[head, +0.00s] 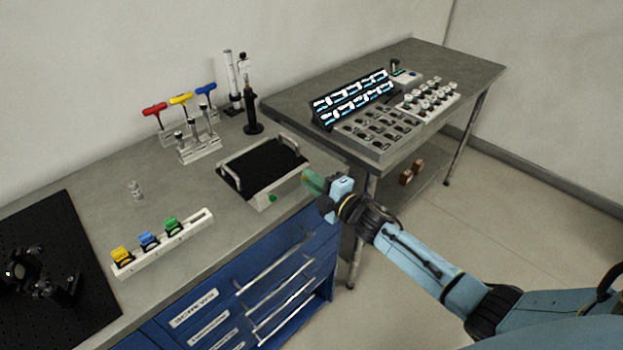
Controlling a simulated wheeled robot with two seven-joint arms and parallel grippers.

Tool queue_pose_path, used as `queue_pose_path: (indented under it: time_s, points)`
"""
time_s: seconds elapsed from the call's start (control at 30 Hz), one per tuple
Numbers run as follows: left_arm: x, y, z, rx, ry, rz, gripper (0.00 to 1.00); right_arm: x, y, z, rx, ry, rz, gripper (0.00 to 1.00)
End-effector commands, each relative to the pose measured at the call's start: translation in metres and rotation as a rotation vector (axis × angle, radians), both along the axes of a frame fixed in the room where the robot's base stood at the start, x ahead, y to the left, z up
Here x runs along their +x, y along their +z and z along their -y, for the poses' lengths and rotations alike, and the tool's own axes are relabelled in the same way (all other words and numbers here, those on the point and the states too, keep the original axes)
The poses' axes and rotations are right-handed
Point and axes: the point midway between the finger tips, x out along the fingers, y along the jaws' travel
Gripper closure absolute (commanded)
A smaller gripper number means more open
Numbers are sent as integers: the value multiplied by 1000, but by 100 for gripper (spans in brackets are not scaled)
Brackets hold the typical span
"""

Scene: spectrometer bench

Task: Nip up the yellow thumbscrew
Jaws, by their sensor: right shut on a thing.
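A black optical mount (62,290) stands on the black perforated board (75,225) at the left edge. My right gripper (324,188) is over the bench's front right corner, beside the black-topped box. It is shut on a small green thing (312,181), whose shape is unclear. My left gripper is out of view.
A white rack (190,243) holds yellow, blue and green pieces. T-handled tools, red (155,109), yellow (181,98) and blue (206,88), stand behind. The black-topped box (262,165) has two handles. A small vial (135,190) stands alone. Bare bench lies around it.

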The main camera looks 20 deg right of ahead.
Motion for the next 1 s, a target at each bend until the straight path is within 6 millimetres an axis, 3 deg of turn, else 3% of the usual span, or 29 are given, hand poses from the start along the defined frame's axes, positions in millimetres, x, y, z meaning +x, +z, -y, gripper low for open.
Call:
queue_pose_path:
  time_s: [0.7,0.73,0.8,0.9,1.0]
  points:
    - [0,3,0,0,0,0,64,0,-1,0,75,0,-28,100]
    - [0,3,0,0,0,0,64,0,-1,0,75,0,-28,84]
    - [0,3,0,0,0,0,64,0,-1,0,75,0,-28,75]
    - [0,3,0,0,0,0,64,0,-1,0,74,0,-28,63]
    - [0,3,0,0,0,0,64,0,0,0,74,0,-28,63]
